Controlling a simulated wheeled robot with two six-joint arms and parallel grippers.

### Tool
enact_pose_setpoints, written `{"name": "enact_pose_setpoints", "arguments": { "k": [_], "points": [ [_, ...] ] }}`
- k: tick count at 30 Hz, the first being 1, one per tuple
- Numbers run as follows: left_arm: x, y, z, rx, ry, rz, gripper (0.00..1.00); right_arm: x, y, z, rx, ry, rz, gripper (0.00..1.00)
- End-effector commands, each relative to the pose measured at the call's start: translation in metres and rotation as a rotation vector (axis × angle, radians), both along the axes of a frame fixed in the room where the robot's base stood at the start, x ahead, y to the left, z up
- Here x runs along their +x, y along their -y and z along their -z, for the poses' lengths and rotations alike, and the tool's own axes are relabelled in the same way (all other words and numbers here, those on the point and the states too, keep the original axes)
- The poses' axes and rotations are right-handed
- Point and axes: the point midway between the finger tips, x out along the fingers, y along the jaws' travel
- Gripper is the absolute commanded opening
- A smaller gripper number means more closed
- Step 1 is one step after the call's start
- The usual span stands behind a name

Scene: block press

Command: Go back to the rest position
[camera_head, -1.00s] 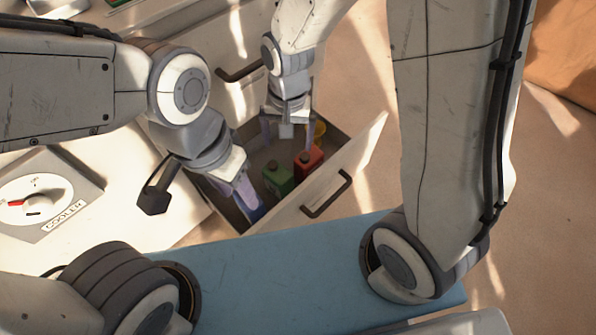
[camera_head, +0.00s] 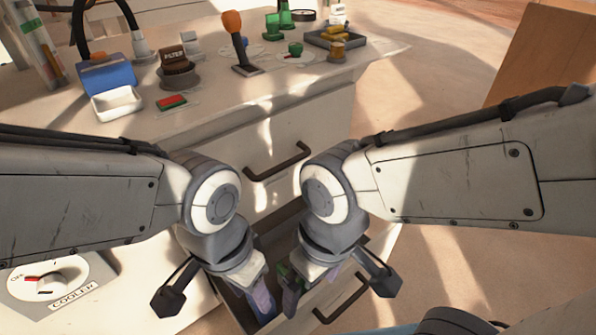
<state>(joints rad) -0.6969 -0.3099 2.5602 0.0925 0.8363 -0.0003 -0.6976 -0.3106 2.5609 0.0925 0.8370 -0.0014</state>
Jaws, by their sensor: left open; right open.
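My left gripper (camera_head: 260,296) and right gripper (camera_head: 308,284) are side by side, pointing down over the open lower drawer (camera_head: 232,302). Both are open, and nothing shows between their fingers. The rest of the drawer's contents are hidden by my grippers and wrists.
The drawer has a dark handle (camera_head: 342,300); a closed drawer above has another (camera_head: 277,162). The counter holds an orange-topped lever (camera_head: 233,32), a filter block (camera_head: 175,62), a white tray (camera_head: 117,103) and green parts. A cooler dial (camera_head: 47,283) lies lower left. Floor at right is clear.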

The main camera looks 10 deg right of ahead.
Motion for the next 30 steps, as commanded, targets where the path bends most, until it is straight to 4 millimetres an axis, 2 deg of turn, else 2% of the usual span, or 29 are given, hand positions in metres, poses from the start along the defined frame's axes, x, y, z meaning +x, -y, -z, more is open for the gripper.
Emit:
{"name": "enact_pose_setpoints", "arguments": {
  "k": [1,5,30],
  "points": [
    [0.000,0.000,-0.016,0.000,0.000,0.000,0.50,0.000,0.000,-0.016,0.001,0.001,0.001,0.99],
    [0.000,0.000,-0.051,0.000,0.000,0.000,0.50,0.000,0.000,-0.051,0.001,0.001,0.001,0.99],
    [0.000,0.000,-0.341,-0.001,0.001,0.000,0.50,0.001,0.000,-0.341,0.001,0.001,0.002,0.99]
  ]
}}
